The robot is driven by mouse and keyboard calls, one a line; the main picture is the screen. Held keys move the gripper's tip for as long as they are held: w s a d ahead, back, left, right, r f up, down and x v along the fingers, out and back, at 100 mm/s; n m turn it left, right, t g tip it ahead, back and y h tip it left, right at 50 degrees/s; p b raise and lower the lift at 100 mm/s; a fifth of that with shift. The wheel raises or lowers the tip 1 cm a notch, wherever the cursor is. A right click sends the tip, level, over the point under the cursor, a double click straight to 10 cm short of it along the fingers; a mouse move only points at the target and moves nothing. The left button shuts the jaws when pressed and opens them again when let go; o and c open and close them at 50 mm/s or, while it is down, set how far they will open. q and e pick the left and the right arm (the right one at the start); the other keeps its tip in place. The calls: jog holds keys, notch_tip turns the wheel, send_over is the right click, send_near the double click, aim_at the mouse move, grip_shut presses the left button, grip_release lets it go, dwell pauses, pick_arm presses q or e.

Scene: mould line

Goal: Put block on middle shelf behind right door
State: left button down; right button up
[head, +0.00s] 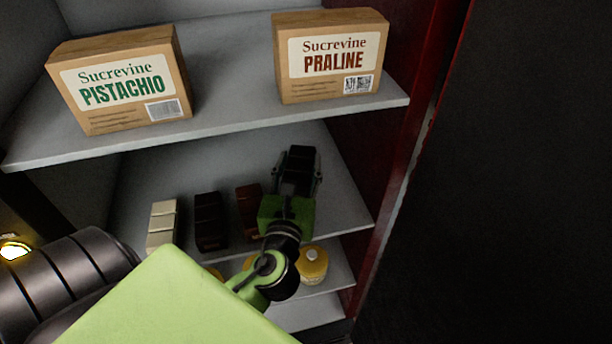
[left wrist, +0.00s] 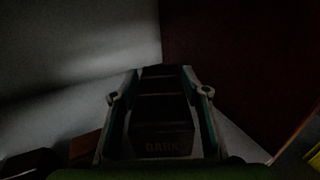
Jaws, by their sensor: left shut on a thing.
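A dark brown block (head: 299,163) is between the fingers of my left gripper (head: 298,180), over the right part of the middle shelf (head: 335,198). In the left wrist view the block (left wrist: 162,120) reads "DARK" on its near face, and the gripper (left wrist: 160,105) is shut on it with a finger on each side. I cannot tell whether the block touches the shelf. The dark open door (head: 510,180) stands at the right. My right gripper is not in view.
A cream block (head: 162,224), a dark block (head: 208,221) and a brown block (head: 249,203) stand left of my gripper. The upper shelf (head: 225,120) holds pistachio (head: 120,85) and praline (head: 331,55) boxes. A yellow container (head: 313,264) is below. A red side wall (head: 375,130) bounds the right.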

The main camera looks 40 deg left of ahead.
aim_at(307, 169)
pick_arm(q)
jog(key=w+f, duration=0.2)
jog(key=f, duration=0.1)
jog(key=shift+w+a+f, duration=0.1)
jog(key=shift+w+f, duration=0.2)
jog(key=shift+w, duration=0.1)
jog(key=shift+w+a+f, duration=0.1)
jog(key=shift+w+f, duration=0.25)
jog(key=shift+f, duration=0.1)
notch_tip(307, 169, down, 2)
jog(key=shift+w+f, duration=0.1)
jog(key=shift+f, duration=0.5)
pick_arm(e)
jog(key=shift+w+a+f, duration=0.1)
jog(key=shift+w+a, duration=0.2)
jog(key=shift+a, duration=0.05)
pick_arm(q)
jog(key=c, duration=1.4)
grip_release()
jog(key=shift+f, duration=0.2)
jog(key=shift+c, duration=0.2)
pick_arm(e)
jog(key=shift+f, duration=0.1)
pick_arm(q)
jog(key=shift+r, duration=0.15)
